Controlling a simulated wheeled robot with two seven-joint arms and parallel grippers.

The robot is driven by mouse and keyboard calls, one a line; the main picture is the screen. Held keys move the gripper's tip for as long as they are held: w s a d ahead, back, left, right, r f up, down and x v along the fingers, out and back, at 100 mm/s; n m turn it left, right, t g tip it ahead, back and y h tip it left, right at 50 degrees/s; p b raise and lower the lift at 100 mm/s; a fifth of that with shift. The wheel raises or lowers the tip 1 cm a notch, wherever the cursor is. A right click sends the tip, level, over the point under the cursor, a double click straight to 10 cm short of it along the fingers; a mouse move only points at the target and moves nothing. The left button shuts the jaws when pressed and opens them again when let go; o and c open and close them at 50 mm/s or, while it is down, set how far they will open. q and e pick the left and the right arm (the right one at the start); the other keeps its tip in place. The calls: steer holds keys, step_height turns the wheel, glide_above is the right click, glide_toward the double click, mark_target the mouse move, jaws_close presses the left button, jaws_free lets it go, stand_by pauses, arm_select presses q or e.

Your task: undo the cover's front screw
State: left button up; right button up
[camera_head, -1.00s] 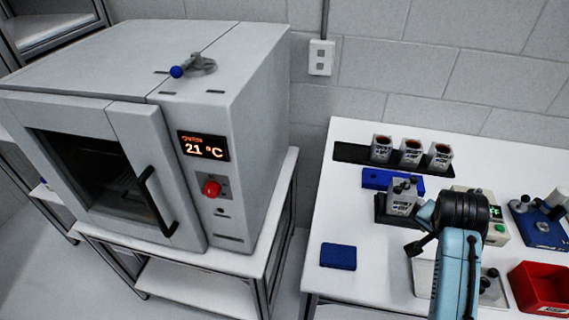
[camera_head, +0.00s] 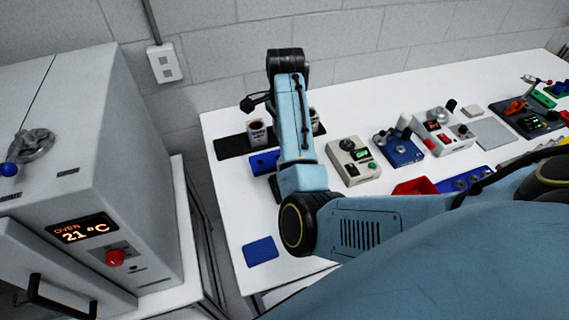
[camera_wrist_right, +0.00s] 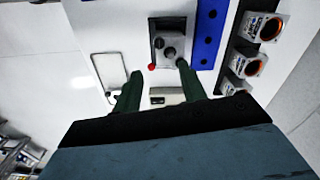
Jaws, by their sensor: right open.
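The servo unit (camera_wrist_right: 168,46) with its cover sits in a dark fixture (camera_wrist_right: 154,24) in the right wrist view. Two grey round screw heads show on its top, one behind the other. My right gripper (camera_wrist_right: 159,69) is open, its two dark green fingers spread and empty. The fingertips are just below the fixture in that picture, the right one near its lower corner; I cannot tell their height. In the head view my right arm hides the unit and the gripper's fingers. My left gripper is in neither view.
A black rack (camera_head: 232,146) holds servo cans (camera_head: 258,132) behind the arm. A blue block (camera_head: 263,162), beige tester (camera_head: 352,160), blue fixture (camera_head: 398,148) and red bin (camera_head: 414,187) stand nearby. A blue pad (camera_head: 261,251) lies at the bench's front left. The oven (camera_head: 90,160) stands left.

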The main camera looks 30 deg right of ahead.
step_height(320, 180, down, 12)
steer(key=shift+r, duration=0.25)
stand_by(0.3)
jaws_close()
